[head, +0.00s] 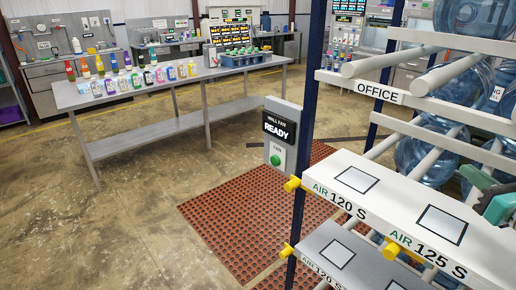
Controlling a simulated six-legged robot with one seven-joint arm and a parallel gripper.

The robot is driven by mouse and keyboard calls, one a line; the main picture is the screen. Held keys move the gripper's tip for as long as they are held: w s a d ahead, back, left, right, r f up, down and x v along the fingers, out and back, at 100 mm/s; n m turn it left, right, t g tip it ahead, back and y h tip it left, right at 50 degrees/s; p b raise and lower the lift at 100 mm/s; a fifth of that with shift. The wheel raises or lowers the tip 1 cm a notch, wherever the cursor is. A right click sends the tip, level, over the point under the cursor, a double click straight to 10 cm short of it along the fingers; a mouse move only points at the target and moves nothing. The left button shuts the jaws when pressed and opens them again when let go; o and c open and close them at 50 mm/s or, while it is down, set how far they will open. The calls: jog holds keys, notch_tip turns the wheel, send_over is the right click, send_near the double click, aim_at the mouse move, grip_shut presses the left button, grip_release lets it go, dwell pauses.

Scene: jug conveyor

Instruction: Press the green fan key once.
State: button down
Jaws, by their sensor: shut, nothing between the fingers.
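The green fan key (276,160) is a small round green button on a white plate lettered FAN. The plate is on a grey panel (281,116) at the middle of the head view, left of a dark blue rack post. Above the key, a dark display (279,129) reads READY, under the words WALL FAN. The key is in plain sight with nothing in front of it.
A rack (401,198) with white shelves marked AIR, yellow knobs and blue water jugs (430,150) fills the right side. A green and grey part (497,205) shows at the right edge. A table (140,98) with bottles stands behind. A red mat (232,225) covers the floor below the panel.

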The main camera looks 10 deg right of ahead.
dwell(0.8)
jog(key=w+a+f+n+g+y, duration=0.1)
jog(key=a+n, duration=0.1)
jog(key=a, duration=0.1)
jog(key=w+a+f+n+g+y, duration=0.1)
jog(key=a+n, duration=0.1)
jog(key=a, duration=0.2)
jog(key=w+a+f+n+g+y, duration=0.1)
jog(key=a+n+y, duration=0.1)
jog(key=a+n, duration=0.1)
jog(key=shift+w+a+f+g, duration=0.2)
jog(key=shift+a+f+g, duration=0.1)
jog(key=shift+a, duration=0.3)
jog(key=s+a+f+n+g+h, duration=0.1)
jog(key=s+a+f+n+g, duration=0.1)
jog(key=a+n, duration=0.4)
jog(key=s+a+f+n+g+h, duration=0.2)
jog(key=a+n, duration=0.5)
jog(key=n, duration=0.6)
jog(key=s+a+f+n+g+h, duration=0.1)
jog(key=s+a+f+n+g, duration=0.3)
jog(key=n, duration=0.5)
jog(key=a+f, duration=0.2)
jog(key=a, duration=0.1)
jog(key=shift+a+f+n+g+h, duration=0.15)
jog(key=shift+f+n+g+h, duration=0.15)
jog(key=shift+g, duration=0.1)
